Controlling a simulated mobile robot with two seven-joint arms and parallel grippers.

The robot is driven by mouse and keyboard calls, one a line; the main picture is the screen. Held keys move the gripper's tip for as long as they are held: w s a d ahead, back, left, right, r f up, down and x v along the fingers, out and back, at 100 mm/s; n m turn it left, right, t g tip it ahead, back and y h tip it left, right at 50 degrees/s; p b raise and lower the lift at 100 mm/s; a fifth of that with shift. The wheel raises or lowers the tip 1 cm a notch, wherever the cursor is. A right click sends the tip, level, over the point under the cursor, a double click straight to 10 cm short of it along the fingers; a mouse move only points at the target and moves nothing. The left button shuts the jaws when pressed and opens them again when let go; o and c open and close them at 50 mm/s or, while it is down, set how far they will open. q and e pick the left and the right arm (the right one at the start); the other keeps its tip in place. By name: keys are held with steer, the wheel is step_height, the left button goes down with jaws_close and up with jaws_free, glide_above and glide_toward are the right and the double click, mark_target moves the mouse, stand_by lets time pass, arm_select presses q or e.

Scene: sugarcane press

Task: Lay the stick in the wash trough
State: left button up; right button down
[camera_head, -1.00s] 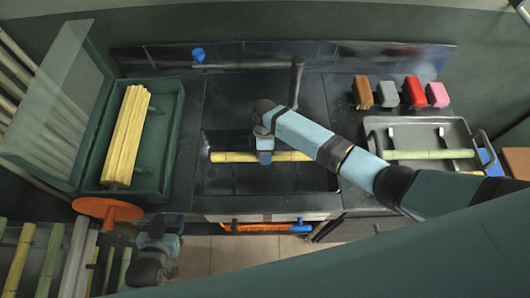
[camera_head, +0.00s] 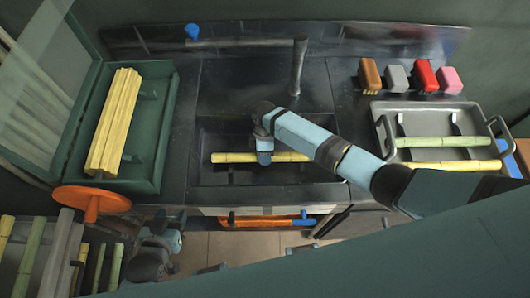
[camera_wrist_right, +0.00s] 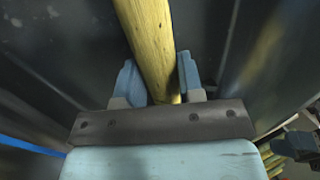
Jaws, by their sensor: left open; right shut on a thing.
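My right gripper (camera_head: 264,157) is shut on a yellow, jointed stick (camera_head: 292,157). The stick is level, runs left to right, and is within the outline of the dark wash trough (camera_head: 315,176). I cannot tell whether it touches the trough floor. In the right wrist view, the stick (camera_wrist_right: 152,42) passes between the two blue fingers (camera_wrist_right: 158,80), with dark trough surfaces around it. My left gripper (camera_head: 168,238) is open, low at the front left, away from the trough; its fingers are partly hidden.
A green box (camera_head: 160,120) with yellow sticks stands left, an orange disc (camera_head: 92,201) in front. A tap (camera_head: 298,65) stands behind the trough. Several coloured blocks (camera_head: 425,76) are at back right.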

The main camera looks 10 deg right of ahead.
steer(key=shift+f, duration=0.15)
steer(key=shift+c, duration=0.6)
jaws_free()
steer(key=shift+p+v, duration=1.35)
steer(key=shift+v, duration=0.4)
steer(key=p+v, duration=0.2)
steer(key=v, duration=0.1)
steer(key=shift+w+r, duration=0.1)
steer(key=shift+r, duration=0.1)
